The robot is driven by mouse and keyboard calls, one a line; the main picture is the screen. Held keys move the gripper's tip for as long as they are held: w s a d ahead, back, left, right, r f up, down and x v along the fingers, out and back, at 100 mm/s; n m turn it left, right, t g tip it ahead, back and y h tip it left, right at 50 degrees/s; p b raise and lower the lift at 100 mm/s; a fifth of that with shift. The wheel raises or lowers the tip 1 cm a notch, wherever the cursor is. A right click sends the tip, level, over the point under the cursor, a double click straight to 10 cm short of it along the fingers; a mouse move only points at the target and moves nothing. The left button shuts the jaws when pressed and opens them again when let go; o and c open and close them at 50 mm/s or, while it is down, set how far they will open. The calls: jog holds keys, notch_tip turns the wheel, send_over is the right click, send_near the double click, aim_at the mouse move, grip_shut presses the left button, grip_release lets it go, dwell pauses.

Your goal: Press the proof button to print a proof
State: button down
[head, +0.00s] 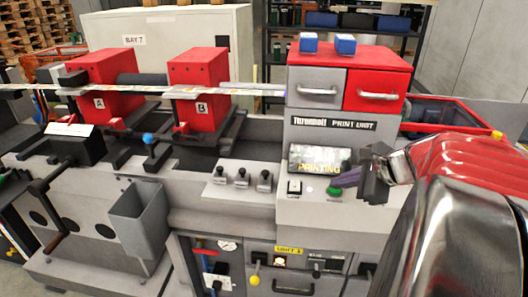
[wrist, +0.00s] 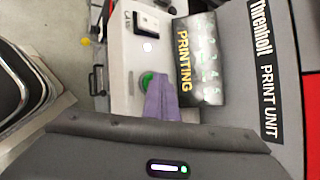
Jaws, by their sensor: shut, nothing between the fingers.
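The print unit (head: 330,133) has a dark display (head: 320,160) that reads "PRINTING", also lit in the wrist view (wrist: 200,60). Below the display, on the grey ledge, is a round green button (head: 333,191); its label is too small to read. In the wrist view the green button (wrist: 146,78) is partly hidden behind my fingertips. My gripper (head: 338,184) is shut and empty, its purple fingertips (wrist: 160,97) right at the button. I cannot tell whether they touch it or whether it is pressed in.
A black-and-white rocker switch (head: 294,187) and a small white light (head: 309,189) sit left of the button. Several levers (head: 242,177) stand further left. Red blocks A (head: 103,82) and B (head: 198,80) carry the label web. Two blue-topped boxes (head: 345,44) stand on the unit.

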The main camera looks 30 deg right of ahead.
aim_at(338, 192)
jog(key=shift+r, duration=0.9)
jog(key=shift+r, duration=2.5)
